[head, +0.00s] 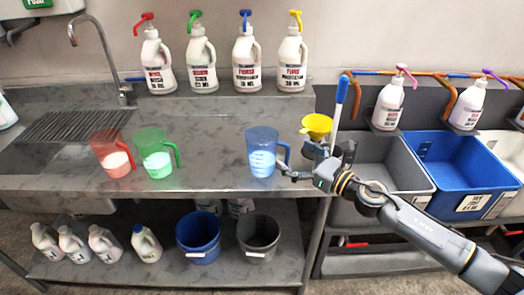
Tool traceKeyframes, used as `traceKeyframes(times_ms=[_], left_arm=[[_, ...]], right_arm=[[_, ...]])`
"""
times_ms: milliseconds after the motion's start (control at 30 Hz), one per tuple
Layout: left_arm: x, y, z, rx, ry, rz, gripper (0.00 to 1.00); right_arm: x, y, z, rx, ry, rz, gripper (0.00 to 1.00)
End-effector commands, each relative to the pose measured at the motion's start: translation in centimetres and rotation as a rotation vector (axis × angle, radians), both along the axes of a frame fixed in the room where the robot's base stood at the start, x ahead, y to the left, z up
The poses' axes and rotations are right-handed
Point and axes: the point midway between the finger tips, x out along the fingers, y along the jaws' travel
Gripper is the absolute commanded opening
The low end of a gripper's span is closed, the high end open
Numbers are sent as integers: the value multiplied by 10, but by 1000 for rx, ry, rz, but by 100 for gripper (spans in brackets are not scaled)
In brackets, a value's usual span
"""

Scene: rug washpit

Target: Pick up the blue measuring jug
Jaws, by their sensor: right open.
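The blue measuring jug (262,146) stands upright on the metal counter (215,183), right of its middle. It is translucent with light marks on its lower part, and its handle is on the right side. My right gripper (283,171) is at counter height, just right of the jug by its handle, with its jaws open. I cannot tell whether a finger touches the handle. My left gripper is out of view.
A red jug (111,155) and a green jug (155,153) stand to the left on the counter. A yellow funnel (316,124) is close behind my right gripper. Several pump bottles (247,65) line the back ledge. The counter between the green and blue jugs is clear.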

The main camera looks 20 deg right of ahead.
Motion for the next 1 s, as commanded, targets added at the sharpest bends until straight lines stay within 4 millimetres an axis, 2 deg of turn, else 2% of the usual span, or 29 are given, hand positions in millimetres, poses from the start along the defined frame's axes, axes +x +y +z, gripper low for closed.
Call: traceKeyframes(times_ms=[100,300,467,600,800,1000], left_arm=[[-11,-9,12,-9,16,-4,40],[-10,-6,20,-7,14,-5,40],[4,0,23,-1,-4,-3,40],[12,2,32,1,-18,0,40],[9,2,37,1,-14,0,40],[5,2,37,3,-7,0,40]], right_arm=[[21,11,6,2,-4,-2,100],[46,24,3,2,-1,-1,100],[53,29,1,0,-1,0,100],[69,38,3,4,-1,-1,100],[92,50,1,2,-1,-1,100],[96,53,-2,0,0,0,100]])
